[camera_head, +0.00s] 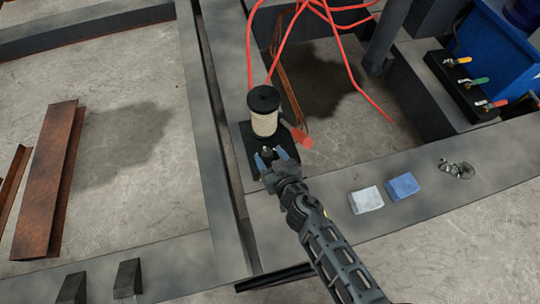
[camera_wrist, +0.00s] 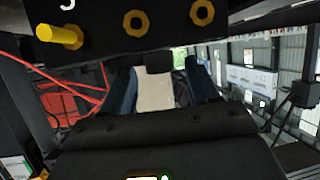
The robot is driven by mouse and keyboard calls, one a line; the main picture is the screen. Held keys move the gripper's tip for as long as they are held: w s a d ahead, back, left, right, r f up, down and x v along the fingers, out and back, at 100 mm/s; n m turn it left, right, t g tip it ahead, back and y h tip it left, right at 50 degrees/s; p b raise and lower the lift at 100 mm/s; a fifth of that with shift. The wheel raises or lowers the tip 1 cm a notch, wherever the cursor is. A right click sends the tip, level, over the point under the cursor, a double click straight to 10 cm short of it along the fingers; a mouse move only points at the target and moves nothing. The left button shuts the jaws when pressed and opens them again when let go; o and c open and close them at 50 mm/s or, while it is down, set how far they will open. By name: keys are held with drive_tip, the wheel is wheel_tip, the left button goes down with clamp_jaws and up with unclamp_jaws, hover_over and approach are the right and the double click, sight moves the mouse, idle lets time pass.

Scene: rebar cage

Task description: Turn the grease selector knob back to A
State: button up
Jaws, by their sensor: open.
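A pale cylinder with a black cap (camera_head: 264,113) stands upright on a dark plate on the grey frame. A red pointed piece (camera_head: 302,137) sticks out to the right at its foot. My gripper (camera_head: 272,155) is at the near side of this unit, its two blue fingers apart and pointing at it. A small dark part shows between the fingers; I cannot tell whether it is the selector knob or whether the fingers touch it. In the wrist view, the pale cylinder (camera_wrist: 155,88) shows between the open fingers. No letter A is readable.
A valve block (camera_head: 467,88) with yellow, green and red levers sits at the right, before a blue bin (camera_head: 490,45). Red hoses (camera_head: 340,45) loop behind the cylinder. White (camera_head: 366,200) and blue (camera_head: 402,186) cloths lie on the beam. A dark panel (camera_wrist: 170,30) with yellow fittings crosses the wrist view.

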drive_tip(key=shift+w+a+f, duration=0.2)
drive_tip(key=shift+w+a, duration=0.05)
drive_tip(key=shift+w, duration=0.25)
drive_tip(key=c, duration=1)
